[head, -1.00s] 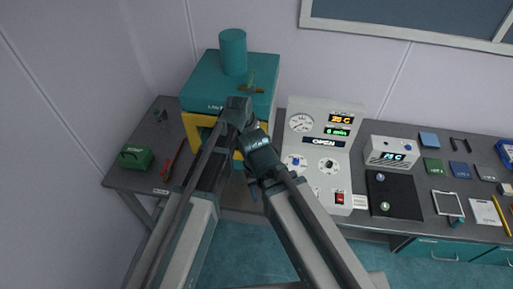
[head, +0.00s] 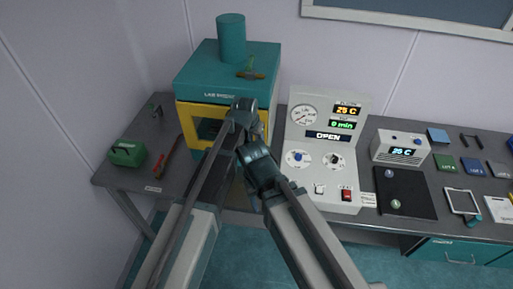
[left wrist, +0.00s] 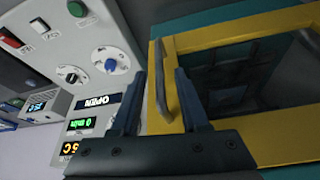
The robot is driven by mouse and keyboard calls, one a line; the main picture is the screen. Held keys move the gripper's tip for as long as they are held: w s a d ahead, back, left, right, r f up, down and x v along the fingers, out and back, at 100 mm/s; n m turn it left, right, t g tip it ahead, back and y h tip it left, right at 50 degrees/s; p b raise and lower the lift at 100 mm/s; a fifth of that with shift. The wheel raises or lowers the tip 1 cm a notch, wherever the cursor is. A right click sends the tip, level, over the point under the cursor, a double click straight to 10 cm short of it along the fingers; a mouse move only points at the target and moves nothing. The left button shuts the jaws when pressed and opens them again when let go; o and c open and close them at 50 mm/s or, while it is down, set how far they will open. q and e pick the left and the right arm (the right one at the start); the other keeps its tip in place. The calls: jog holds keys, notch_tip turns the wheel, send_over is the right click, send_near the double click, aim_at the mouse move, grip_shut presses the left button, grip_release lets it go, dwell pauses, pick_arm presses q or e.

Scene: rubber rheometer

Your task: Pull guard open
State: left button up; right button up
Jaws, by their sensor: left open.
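The guard (head: 187,127) is a yellow frame on the front of the teal lab press (head: 228,72), with a dark opening (left wrist: 250,75) inside it. In the head view my arm covers the right part of the guard and hides the handle and fingertips. I cannot make out my right gripper.
The control panel (head: 326,185) stands close to the right of the press and reads OPEN. A green case (head: 127,153) and a red-handled tool (head: 167,158) lie on the bench left of the press. A small meter (head: 400,147) and black mat (head: 408,208) are farther right.

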pick_arm(q)
jog(key=shift+b+x, duration=0.5)
jog(key=shift+x, duration=0.6)
jog(key=shift+r, duration=0.1)
jog(key=shift+s, duration=0.1)
grip_shut()
dwell(0.4)
